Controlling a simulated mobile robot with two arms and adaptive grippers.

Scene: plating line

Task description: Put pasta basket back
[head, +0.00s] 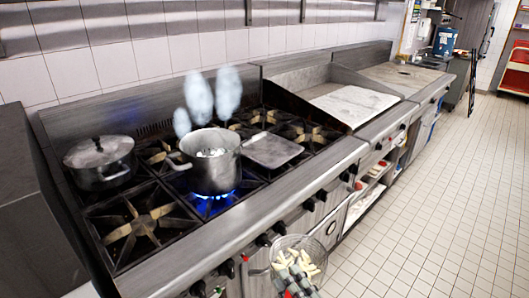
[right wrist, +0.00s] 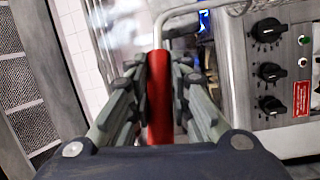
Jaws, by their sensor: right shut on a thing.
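The pasta basket (head: 322,250) is a wire mesh basket with pale pasta pieces in it, at the bottom middle of the head view, in front of the stove's front edge. My right gripper (head: 293,279) overlaps the basket there. In the right wrist view its fingers are closed around a red handle (right wrist: 160,95), with a metal wire frame (right wrist: 185,10) beyond it. A steaming metal pot (head: 213,172) with white content stands on a burner with a blue flame. My left gripper does not show.
A lidded pot (head: 100,162) stands on the back left burner. A square metal plate (head: 272,150) lies right of the steaming pot. A flat griddle (head: 355,105) is farther right. Control knobs line the stove front (right wrist: 270,72). The tiled floor (head: 430,200) at right is clear.

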